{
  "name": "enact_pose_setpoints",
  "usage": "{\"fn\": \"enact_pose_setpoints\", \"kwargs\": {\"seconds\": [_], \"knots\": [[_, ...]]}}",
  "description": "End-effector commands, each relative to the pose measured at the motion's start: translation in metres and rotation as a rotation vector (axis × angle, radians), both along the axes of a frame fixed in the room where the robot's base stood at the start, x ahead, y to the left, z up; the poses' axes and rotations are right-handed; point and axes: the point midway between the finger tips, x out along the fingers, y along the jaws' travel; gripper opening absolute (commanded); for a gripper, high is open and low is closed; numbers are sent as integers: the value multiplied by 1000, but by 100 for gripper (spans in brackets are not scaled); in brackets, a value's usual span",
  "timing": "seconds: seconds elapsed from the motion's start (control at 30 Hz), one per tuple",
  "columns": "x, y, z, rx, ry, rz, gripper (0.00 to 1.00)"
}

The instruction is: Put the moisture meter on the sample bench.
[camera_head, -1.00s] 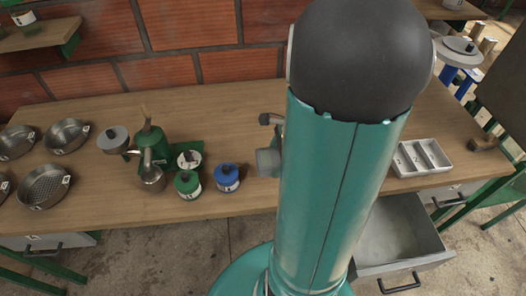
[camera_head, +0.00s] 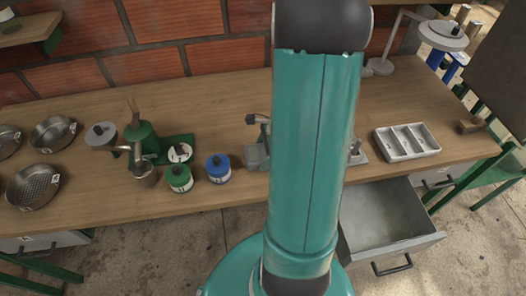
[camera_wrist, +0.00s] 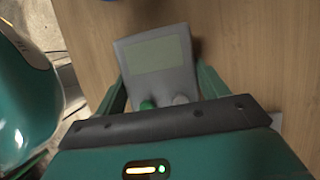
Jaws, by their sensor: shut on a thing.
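The moisture meter (camera_wrist: 160,60) is a grey box with a pale screen and a green and a grey knob, seen in the wrist view. My gripper (camera_wrist: 162,88) is shut on it, with a green finger on either side. The meter is over the wooden top of the sample bench (camera_wrist: 255,50); I cannot tell whether it touches the wood. In the head view the bench (camera_head: 220,110) runs along a brick wall. My arm hides the gripper and the meter there.
Metal sieves (camera_head: 35,185), a green device (camera_head: 142,140), a green jar (camera_head: 179,178) and a blue jar (camera_head: 218,168) stand on the left. A white divided tray (camera_head: 405,143) stands on the right. An open drawer (camera_head: 388,220) juts out below.

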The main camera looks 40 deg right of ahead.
Motion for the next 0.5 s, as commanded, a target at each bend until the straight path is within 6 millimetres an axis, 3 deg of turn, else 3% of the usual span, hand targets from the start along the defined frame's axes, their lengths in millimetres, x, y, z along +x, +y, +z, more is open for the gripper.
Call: {"fn": "enact_pose_setpoints", "kwargs": {"seconds": [0.03,0.07,0.17,0.5], "knots": [[0,0,-2,2,1,-1,42],[0,0,-2,1,1,-1,74],[0,0,-2,1,1,-1,94],[0,0,1,-1,-1,0,94]]}}
